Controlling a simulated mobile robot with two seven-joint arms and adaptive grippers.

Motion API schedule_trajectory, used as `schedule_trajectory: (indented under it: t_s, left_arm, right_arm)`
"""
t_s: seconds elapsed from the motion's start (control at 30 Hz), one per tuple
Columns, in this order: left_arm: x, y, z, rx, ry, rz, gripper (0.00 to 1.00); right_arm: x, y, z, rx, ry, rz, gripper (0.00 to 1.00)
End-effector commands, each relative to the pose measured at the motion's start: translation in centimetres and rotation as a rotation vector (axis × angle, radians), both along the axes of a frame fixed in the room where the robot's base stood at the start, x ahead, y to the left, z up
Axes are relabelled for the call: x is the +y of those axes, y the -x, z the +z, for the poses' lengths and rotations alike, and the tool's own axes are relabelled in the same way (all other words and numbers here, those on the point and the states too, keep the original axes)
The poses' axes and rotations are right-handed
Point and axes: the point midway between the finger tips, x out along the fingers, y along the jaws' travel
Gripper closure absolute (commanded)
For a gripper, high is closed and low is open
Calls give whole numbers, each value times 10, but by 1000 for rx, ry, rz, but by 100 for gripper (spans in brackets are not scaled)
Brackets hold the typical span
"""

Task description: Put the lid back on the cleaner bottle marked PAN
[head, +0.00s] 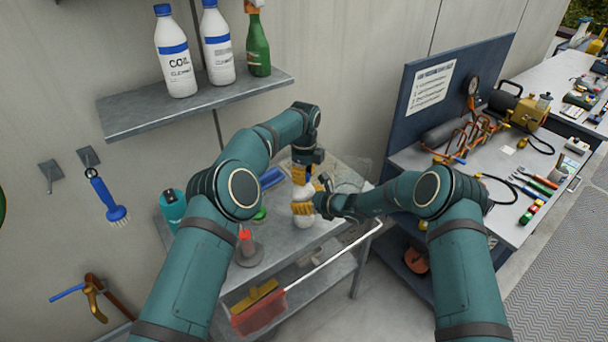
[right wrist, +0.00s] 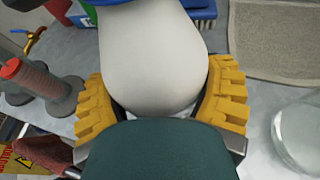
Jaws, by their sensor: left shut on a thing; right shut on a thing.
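The white cleaner bottle (head: 304,218) stands on the metal cart (head: 335,172) in the middle of the head view. My right gripper (head: 314,198) is shut around it, with a yellow finger on each side of its rounded white body (right wrist: 155,50) in the right wrist view. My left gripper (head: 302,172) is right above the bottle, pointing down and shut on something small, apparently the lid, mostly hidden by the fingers. I cannot tell whether the lid touches the bottle's neck. The bottle's marking is not readable.
A red-topped grey spool (head: 246,250) and a teal container (head: 173,208) stand left on the cart. A clear jar (right wrist: 298,135) is close by the bottle. The wall shelf (head: 200,105) above holds two white bottles and a green one. A tool bench (head: 490,210) stands right.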

Motion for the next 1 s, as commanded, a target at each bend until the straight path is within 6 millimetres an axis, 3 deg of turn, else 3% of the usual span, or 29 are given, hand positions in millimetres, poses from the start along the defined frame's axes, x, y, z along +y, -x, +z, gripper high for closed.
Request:
schedule_trajectory:
  t_s: [0.17, 0.3, 0.33, 0.4, 0.77, 1.0]
  left_arm:
    - [0, 0, -1, 0, 0, -264, 100]
    - [0, 0, -1, 0, 0, -251, 100]
    - [0, 0, -1, 0, 0, -251, 61]
    - [0, 0, -1, 0, 0, -250, 44]
    - [0, 0, 3, 0, 0, -249, 44]
    - [0, 0, 29, -2, 0, -249, 44]
  right_arm:
    - [1, 0, 1, -2, -1, 2, 100]
    - [1, 0, 1, -2, -1, 2, 100]
    - [1, 0, 1, -2, -1, 2, 100]
    - [1, 0, 1, -2, -1, 1, 100]
    - [1, 0, 1, -2, -1, 1, 100]
    - [1, 0, 1, -1, -1, 0, 100]
